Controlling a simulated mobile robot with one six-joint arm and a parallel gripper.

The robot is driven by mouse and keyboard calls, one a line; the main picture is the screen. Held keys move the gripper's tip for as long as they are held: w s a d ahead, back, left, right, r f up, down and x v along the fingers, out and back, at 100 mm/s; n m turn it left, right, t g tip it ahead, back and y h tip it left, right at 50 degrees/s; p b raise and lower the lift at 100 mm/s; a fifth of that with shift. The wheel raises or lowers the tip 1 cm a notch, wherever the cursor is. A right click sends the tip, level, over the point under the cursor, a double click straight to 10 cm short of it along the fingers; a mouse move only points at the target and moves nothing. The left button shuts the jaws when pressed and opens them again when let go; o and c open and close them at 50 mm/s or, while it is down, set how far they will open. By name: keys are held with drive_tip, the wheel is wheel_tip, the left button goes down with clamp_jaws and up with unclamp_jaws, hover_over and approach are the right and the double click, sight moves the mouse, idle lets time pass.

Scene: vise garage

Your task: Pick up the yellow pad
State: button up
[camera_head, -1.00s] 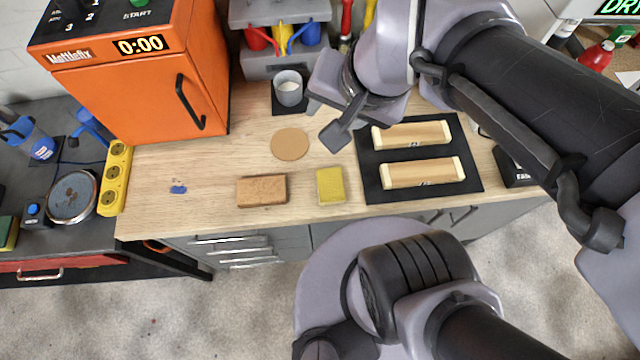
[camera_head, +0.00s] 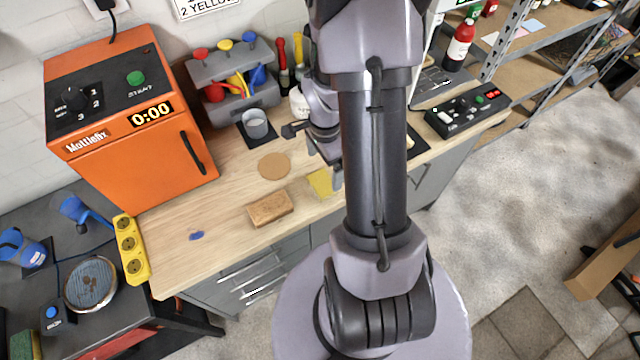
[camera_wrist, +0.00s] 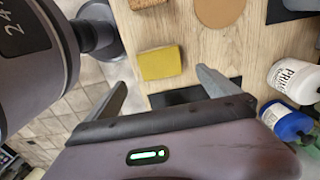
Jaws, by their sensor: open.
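The yellow pad (camera_head: 321,183) lies flat on the wooden workbench, partly hidden behind my arm in the head view. The wrist view shows the whole yellow pad (camera_wrist: 160,63) near the bench edge. My gripper (camera_wrist: 163,88) is open and empty. In the wrist view the pad appears just beyond the fingertips, roughly between them and apart from both. In the head view my gripper (camera_head: 318,150) is near the pad, partly hidden by my arm; its height over the bench is hard to tell.
A brown block (camera_head: 270,208) and a round cork disc (camera_head: 274,165) lie left of the pad. A cup (camera_head: 255,123) stands behind. Two bottles, one white (camera_wrist: 294,76) and one blue (camera_wrist: 287,121), show at right in the wrist view. Bench between block and oven (camera_head: 140,140) is mostly clear.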

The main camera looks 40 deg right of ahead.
sight(322, 182)
drive_tip(key=f+b, duration=0.1)
drive_tip(key=f, duration=0.6)
drive_tip(key=shift+w+a+f+b, duration=0.1)
drive_tip(key=shift+w+a+b, duration=0.1)
drive_tip(key=shift+b, duration=0.15)
drive_tip(key=shift+s, duration=0.1)
drive_tip(key=c, duration=1.4)
drive_tip(key=shift+o, duration=0.2)
drive_tip(key=shift+r, duration=0.2)
drive_tip(key=shift+r, duration=0.3)
drive_tip(key=r, duration=0.1)
drive_tip(key=s+r+p, duration=0.1)
drive_tip(key=r, duration=0.1)
drive_tip(key=s+d+r, duration=0.1)
drive_tip(key=s+d, duration=0.1)
drive_tip(key=s, duration=1.3)
drive_tip(key=shift+p, duration=0.4)
drive_tip(key=shift+r, duration=0.1)
